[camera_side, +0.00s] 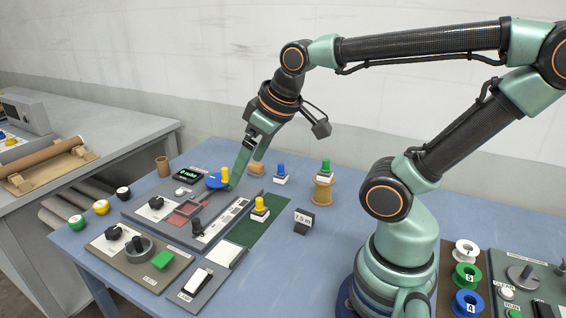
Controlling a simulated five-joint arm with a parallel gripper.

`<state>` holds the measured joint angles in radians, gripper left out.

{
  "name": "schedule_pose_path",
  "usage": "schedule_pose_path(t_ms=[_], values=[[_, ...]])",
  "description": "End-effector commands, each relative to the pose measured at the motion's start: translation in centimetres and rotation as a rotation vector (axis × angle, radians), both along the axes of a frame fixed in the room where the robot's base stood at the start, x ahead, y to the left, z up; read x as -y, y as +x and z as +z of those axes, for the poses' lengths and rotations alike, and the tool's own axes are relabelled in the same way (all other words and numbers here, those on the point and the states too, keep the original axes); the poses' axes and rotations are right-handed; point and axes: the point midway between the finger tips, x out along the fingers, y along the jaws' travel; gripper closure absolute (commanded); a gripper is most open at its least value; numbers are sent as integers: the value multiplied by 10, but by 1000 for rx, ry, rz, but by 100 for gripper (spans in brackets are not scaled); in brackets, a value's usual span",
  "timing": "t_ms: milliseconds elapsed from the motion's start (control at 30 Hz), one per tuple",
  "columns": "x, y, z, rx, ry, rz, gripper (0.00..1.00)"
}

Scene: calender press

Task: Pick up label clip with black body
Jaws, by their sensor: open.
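A small black block with a white label face reading about "7.5 m" (302,222) stands on the blue table, right of the dark green mat; it looks like the label clip with the black body. My gripper (245,170) is open, with its fingers pointing down over the back right of the grey panel. It is up and to the left of the black clip, well apart from it. One finger comes down close beside a blue disc (215,182) with a yellow knob. I cannot tell whether they touch. Nothing shows held between the fingers.
A blue-topped piece (281,174) and a wooden spool (322,192) with a green-topped piece stand behind the black clip. The grey panel (150,190) lies left. Table in front of the clip is clear.

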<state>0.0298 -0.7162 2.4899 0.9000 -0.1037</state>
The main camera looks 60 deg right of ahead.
Motion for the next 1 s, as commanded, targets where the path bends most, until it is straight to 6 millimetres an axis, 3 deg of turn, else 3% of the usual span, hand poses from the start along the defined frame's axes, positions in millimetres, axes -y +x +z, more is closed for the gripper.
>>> schedule_pose_path(t_ms=[367,700,1000], values=[[74,-1,-41,-229,-255,506,0],[138,-24,-84,-383,-321,1062,0],[164,-42,-105,-400,-313,1351,0]])
